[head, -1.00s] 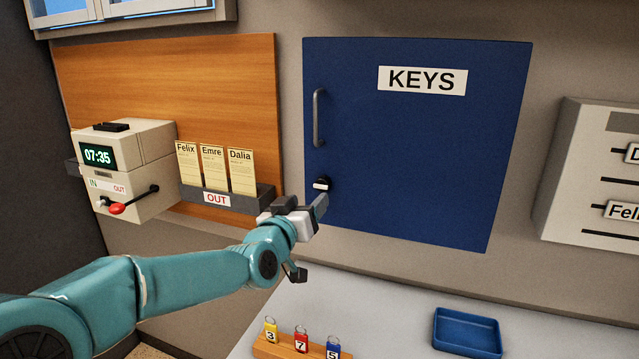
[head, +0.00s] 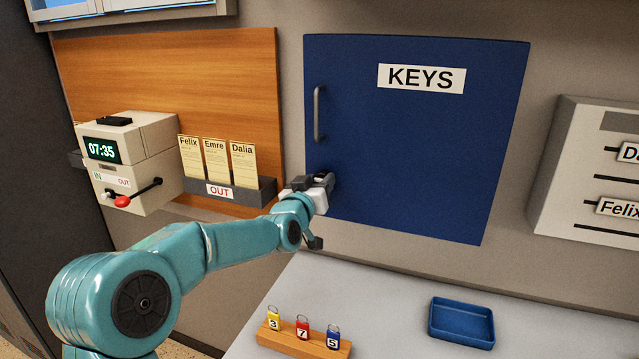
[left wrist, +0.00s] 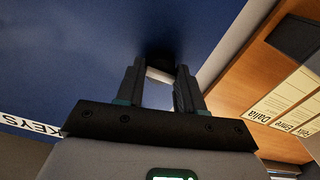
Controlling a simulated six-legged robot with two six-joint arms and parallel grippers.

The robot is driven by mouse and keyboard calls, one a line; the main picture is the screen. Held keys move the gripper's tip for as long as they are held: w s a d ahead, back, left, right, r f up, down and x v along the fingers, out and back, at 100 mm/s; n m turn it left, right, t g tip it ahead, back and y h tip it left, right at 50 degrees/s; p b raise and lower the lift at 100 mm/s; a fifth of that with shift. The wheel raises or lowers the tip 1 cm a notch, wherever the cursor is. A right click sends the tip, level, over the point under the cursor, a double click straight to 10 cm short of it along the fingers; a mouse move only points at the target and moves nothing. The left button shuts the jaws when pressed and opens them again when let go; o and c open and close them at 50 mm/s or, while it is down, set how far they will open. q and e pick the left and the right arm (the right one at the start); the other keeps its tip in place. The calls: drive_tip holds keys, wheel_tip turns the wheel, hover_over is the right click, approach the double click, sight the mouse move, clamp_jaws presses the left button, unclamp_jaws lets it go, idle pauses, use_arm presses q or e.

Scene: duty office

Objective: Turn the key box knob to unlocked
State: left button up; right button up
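The blue key box (head: 420,150) is on the wall, its door shut, with a KEYS label and a grey handle on the left. Its dark knob sits low on the left of the door, mostly hidden behind my left gripper (head: 322,184) in the head view. In the left wrist view the knob (left wrist: 160,54) is dark with a pale part, straight ahead between the two fingertips of my left gripper (left wrist: 160,78). The fingers stand apart on either side of it; I cannot tell whether they touch it. My right gripper is out of view.
A card rack (head: 262,192) marked OUT and a time clock (head: 128,150) are on the wooden board at left. On the desk below are a wooden block (head: 280,339) with key tags and a blue tray (head: 433,325). A name board (head: 570,150) is at right.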

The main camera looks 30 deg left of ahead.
use_arm(q)
drive_tip(key=shift+f, duration=0.1)
drive_tip(key=m+b, duration=0.1)
drive_tip(key=m, duration=1.6)
drive_tip(key=shift+m, duration=0.4)
idle(0.6)
drive_tip(key=o, duration=1)
drive_tip(key=shift+s, duration=0.1)
